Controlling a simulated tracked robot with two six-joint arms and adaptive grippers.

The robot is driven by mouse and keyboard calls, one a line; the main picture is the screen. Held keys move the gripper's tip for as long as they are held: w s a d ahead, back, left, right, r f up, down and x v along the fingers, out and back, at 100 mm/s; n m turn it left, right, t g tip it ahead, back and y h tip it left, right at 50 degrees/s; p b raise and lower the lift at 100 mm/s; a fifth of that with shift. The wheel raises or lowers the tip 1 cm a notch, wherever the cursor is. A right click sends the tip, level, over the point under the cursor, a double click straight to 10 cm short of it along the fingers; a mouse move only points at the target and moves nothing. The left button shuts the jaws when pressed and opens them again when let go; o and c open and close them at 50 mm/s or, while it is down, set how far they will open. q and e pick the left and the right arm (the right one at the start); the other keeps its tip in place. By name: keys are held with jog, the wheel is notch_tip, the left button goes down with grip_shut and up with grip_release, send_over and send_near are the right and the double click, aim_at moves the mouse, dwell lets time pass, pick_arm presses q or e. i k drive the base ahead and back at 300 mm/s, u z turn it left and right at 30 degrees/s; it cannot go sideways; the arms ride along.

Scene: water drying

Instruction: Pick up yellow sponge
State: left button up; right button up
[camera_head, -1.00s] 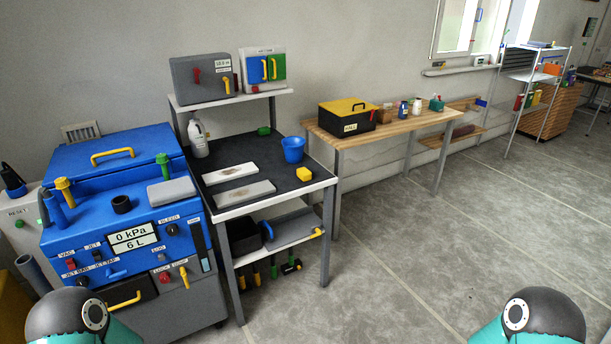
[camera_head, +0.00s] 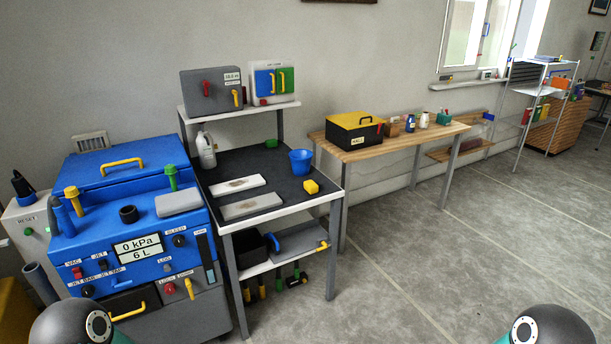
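Nothing covers the sponge. Only rounded shoulder parts of my two arms show at the bottom left and bottom right edges. Neither gripper is in view, and nothing of mine is near the sponge.
A blue machine (camera_head: 133,215) is left of the bench. A wooden table (camera_head: 400,143) with a black-and-yellow toolbox (camera_head: 354,133) is behind. The grey floor (camera_head: 430,260) at right is clear.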

aim_at(311, 186)
jog(key=z, duration=0.5)
jog(key=i, duration=2.55)
jog(key=z, duration=1.35)
jog(key=i, duration=0.15)
jog(key=u, duration=3.25)
jog(key=k, duration=0.35)
jog(key=z, duration=0.05)
